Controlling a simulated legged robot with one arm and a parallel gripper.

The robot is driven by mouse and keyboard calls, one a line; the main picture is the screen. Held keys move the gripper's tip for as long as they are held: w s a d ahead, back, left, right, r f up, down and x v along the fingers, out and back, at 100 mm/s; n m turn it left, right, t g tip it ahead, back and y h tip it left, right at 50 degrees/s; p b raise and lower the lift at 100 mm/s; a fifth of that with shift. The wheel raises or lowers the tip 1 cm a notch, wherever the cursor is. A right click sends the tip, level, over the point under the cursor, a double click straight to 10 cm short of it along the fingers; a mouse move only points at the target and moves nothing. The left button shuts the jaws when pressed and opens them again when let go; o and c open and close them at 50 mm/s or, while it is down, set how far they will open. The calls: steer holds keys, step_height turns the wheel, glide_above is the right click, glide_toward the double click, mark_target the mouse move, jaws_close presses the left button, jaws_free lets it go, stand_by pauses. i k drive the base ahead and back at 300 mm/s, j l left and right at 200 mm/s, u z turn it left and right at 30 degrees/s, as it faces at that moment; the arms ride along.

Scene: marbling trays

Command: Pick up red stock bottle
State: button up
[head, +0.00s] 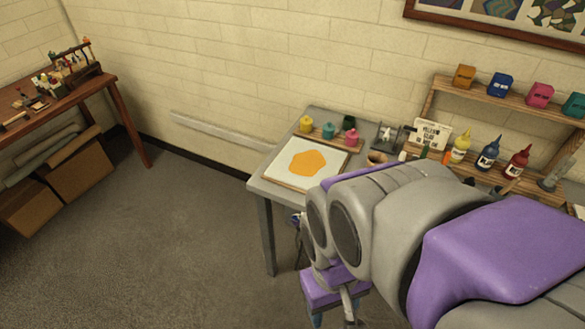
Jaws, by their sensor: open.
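The red stock bottle (517,162) stands upright on the lower shelf of the wooden rack at the right, with a pointed nozzle and a pale label. A dark blue bottle (488,155) and a yellow bottle (460,149) stand to its left. My gripper (332,308) is at the bottom centre, partly hidden by my grey and purple arm and cut by the frame edge. It is open, with nothing seen in it, low in front of the grey table and well left of the red bottle.
The grey table (272,188) holds a white tray (285,165) with an orange patch, and small colour pots. The wooden rack (427,105) has coloured containers on its upper shelf. My arm hides the table's right part. A wooden desk (112,88) stands far left; the floor between is clear.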

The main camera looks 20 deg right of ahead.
mark_target(518, 162)
steer(key=z, duration=2.05)
steer(key=i+l, duration=0.25)
steer(key=l, duration=0.15)
steer(key=i+l, duration=0.2)
steer(key=l, duration=0.25)
steer(key=i+l, duration=0.25)
steer(key=l, duration=0.15)
steer(key=i+l, duration=0.25)
steer(key=l, duration=0.2)
steer(key=i+j, duration=0.3)
steer(key=j, duration=0.1)
